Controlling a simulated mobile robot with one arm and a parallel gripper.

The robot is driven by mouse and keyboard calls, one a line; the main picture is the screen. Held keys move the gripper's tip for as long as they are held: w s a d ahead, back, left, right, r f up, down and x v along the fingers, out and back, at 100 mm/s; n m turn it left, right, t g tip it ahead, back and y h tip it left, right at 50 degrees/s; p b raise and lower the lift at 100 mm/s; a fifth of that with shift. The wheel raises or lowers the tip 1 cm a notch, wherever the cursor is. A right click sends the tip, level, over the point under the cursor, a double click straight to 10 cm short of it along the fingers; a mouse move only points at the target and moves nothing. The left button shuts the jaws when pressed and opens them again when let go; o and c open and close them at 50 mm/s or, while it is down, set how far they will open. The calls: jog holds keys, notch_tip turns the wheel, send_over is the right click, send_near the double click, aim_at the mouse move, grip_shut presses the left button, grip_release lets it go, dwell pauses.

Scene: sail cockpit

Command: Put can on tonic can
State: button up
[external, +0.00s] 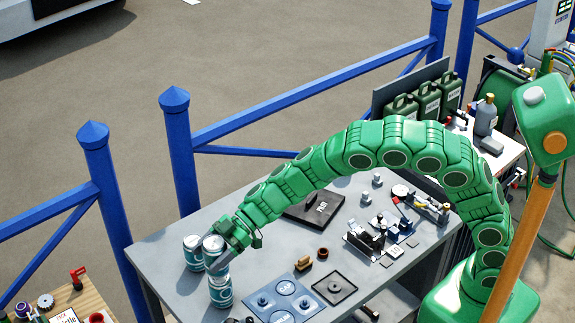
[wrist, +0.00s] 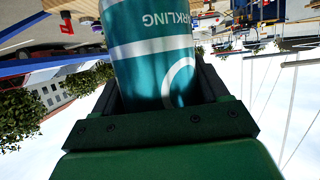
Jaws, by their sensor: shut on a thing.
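My gripper (external: 222,252) is shut on a teal and silver can (external: 212,243) at the left end of the grey table. In the wrist view the held can (wrist: 155,55) fills the space between the jaws (wrist: 160,95), and part of the word "SPARKLING" shows upside down on it. A second teal can (external: 221,292) appears right below the held can in the external view. I cannot tell whether the two touch. A third similar can (external: 192,254) stands just left of them. The labels are too small to tell which one is the tonic can.
The grey table (external: 165,275) also bears blue panels (external: 284,300), a dark square tray (external: 335,288), a black flat case (external: 314,209) and several small tools to the right. A blue railing (external: 320,88) runs behind. A wooden bench (external: 60,300) stands at lower left.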

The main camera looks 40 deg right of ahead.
jog(key=shift+f, duration=0.9)
jog(key=shift+f, duration=0.1)
jog(key=o, duration=1.3)
jog(key=shift+d+r, duration=0.15)
jog(key=shift+r, duration=0.05)
jog(key=v, duration=1.1)
jog(key=shift+d+r, duration=0.15)
jog(key=shift+d, duration=0.2)
